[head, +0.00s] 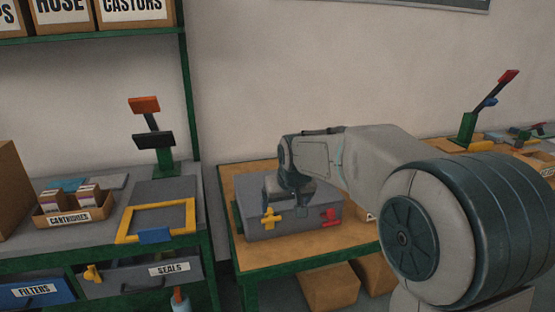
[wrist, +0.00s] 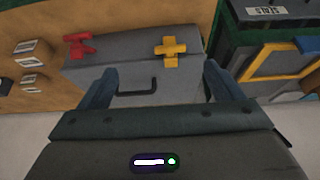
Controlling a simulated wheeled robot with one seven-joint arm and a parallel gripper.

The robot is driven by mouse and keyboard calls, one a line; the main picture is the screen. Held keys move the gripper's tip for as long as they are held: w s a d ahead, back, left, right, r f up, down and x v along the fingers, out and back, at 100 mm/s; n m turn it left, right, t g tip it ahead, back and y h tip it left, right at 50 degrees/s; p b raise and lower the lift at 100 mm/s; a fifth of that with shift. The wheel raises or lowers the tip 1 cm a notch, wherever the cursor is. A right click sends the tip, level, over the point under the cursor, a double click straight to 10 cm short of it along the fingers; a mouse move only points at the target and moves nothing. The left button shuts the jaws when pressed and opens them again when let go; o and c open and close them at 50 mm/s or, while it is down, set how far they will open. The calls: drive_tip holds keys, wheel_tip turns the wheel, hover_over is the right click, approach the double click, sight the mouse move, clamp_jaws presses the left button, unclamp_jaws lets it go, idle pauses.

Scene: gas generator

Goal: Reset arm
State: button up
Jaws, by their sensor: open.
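My gripper (wrist: 158,88) is open, with its two blue-grey fingers apart and nothing seen between them but the grey box behind. The grey box (head: 290,226) stands on a wooden-topped table, with a yellow cross-shaped knob (head: 268,218) and a red knob (head: 331,217) on its front. In the wrist view the box (wrist: 125,82) shows a dark handle (wrist: 137,88) between the fingers, with the yellow knob (wrist: 171,50) and red knob (wrist: 78,46) above it. In the head view my arm hides part of the box, and the fingertips are hard to make out.
A green-framed workbench (head: 205,240) at left holds a cartridges tray (head: 75,210), a yellow frame (head: 122,226) and a lever stand (head: 163,170). A seals drawer (head: 130,280) sits below. Cardboard boxes (head: 330,287) lie under the table (head: 250,178). Another lever (head: 488,110) stands at right.

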drive_tip(key=s+d+m+p, duration=0.1)
drive_tip(key=s+d, duration=0.3)
drive_tip(key=s, duration=0.5)
drive_tip(key=s+d+f+m+g+p, duration=0.1)
drive_tip(key=s+d, duration=0.3)
drive_tip(key=s, duration=0.6)
drive_tip(key=s+d+m+g+h+p, duration=0.1)
drive_tip(key=s+d, duration=0.4)
drive_tip(key=s, duration=0.4)
drive_tip(key=shift+s+f, duration=0.25)
drive_tip(key=shift+s, duration=0.05)
